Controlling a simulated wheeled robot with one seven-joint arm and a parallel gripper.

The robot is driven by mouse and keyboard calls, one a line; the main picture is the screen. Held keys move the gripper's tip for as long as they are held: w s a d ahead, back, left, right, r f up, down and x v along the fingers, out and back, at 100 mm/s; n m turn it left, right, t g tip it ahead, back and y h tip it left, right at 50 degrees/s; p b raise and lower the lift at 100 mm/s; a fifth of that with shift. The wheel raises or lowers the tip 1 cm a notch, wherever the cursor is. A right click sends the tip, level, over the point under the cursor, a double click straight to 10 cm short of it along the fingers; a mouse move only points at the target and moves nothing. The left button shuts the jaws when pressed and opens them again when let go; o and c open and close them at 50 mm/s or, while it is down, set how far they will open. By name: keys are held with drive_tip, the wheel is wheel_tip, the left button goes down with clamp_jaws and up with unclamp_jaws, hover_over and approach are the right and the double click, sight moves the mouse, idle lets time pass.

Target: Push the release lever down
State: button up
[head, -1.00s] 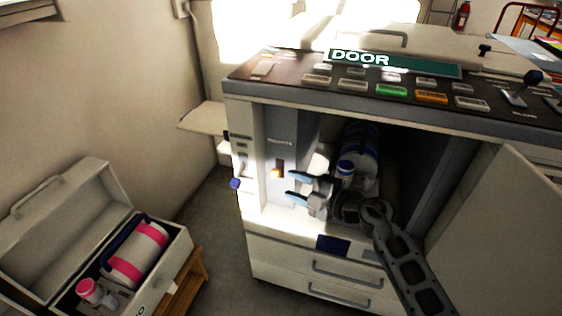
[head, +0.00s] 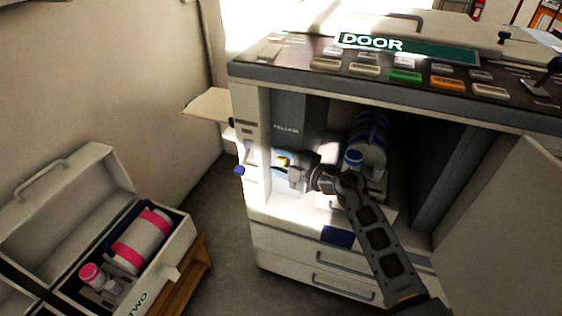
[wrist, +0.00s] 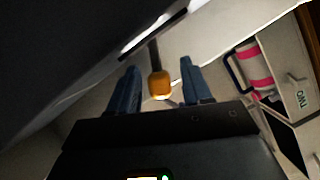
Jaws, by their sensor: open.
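The release lever (head: 284,161) is a small yellow-orange knob on the grey inner panel (head: 289,110) of the open copier, below a small printed label. In the wrist view the orange knob (wrist: 159,84) sits on a dark stem. My gripper (head: 279,168) is at the lever in the head view and partly covers it. In the wrist view my gripper (wrist: 163,75) is open, with a blue finger on each side of the knob. I cannot tell whether either finger touches it.
A white bottle with blue bands (head: 366,145) lies inside the copier, right of the lever. The copier door (head: 500,215) stands open at right. A case (head: 180,262) with a pink-banded bottle (head: 142,240) stands open at lower left. Grey floor (head: 228,220) is clear between.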

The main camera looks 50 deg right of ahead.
drive_tip(key=shift+c, duration=0.3)
clamp_jaws()
drive_tip(key=shift+f, duration=0.1)
drive_tip(key=shift+s+a+f+n+t+b, duration=0.15)
drive_tip(key=shift+f+n+t+b, duration=0.35)
drive_tip(key=shift+n+b, duration=0.55)
drive_tip(key=f+n+b, duration=0.1)
drive_tip(key=n+b, duration=0.1)
drive_tip(key=b, duration=0.1)
drive_tip(key=shift+f+t+h, duration=0.3)
drive_tip(key=shift+t+h, duration=0.1)
drive_tip(key=n+b, duration=0.1)
drive_tip(key=b, duration=0.1)
drive_tip(key=f+n+t+b, duration=0.1)
drive_tip(key=n+b, duration=0.1)
drive_tip(key=b, duration=0.1)
drive_tip(key=n+b, duration=0.2)
drive_tip(key=shift+f+t+y+b, duration=0.15)
drive_tip(key=shift+t+y+b, duration=0.15)
drive_tip(key=shift+t, duration=0.1)
drive_tip(key=shift+n, duration=0.25)
